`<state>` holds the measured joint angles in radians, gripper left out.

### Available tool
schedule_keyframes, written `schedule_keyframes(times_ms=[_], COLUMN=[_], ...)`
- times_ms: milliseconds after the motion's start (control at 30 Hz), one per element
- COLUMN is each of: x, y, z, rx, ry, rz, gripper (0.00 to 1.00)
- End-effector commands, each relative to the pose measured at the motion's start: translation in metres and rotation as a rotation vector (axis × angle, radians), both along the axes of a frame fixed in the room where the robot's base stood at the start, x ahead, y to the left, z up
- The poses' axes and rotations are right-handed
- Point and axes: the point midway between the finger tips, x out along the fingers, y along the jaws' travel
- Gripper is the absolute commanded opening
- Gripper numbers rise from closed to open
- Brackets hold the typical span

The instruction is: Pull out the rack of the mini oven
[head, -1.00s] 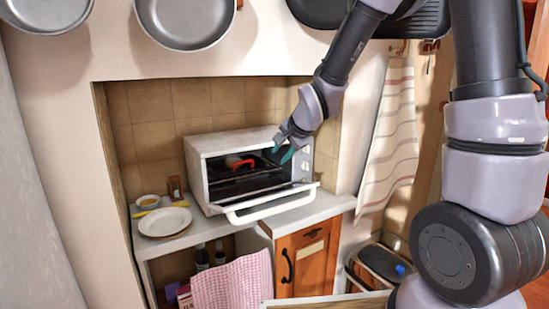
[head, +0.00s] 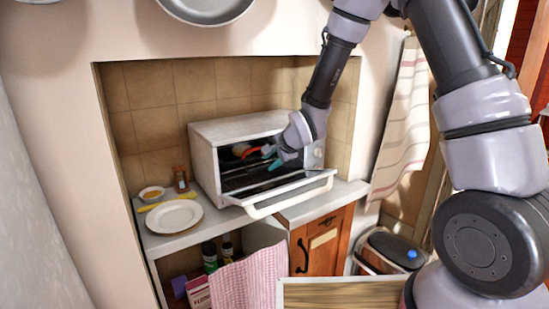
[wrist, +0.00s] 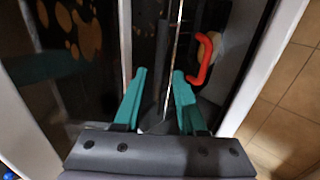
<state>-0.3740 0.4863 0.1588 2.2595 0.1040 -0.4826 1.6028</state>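The white mini oven (head: 238,131) stands on the counter with its door (head: 292,194) folded down. Its dark rack (head: 240,183) lies inside, partly in shadow; in the wrist view a thin metal bar (wrist: 174,50), seemingly the rack's edge, runs between my fingers. My gripper (head: 270,157) is at the oven's opening, above the door, its teal fingers pointing in. In the wrist view my gripper (wrist: 157,92) is open, with a gap on both sides of the bar. A red curved handle (head: 251,152) is inside the oven; it also shows in the wrist view (wrist: 206,60), right of the bar.
A white plate (head: 173,216), a small bowl (head: 151,193) and a spice jar (head: 181,179) stand on the counter left of the oven. A wooden cabinet (head: 320,245) and a pink checked cloth (head: 250,280) are below. A striped towel (head: 405,130) hangs at the right.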

Motion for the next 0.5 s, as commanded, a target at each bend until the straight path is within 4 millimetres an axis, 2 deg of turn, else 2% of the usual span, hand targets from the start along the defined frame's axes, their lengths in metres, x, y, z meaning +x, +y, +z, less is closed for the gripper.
schedule_keyframes(times_ms=[500], x=[0.03], y=[0.021], z=[-0.035], rx=[0.0], ry=[0.001], rz=[0.001], gripper=[0.4])
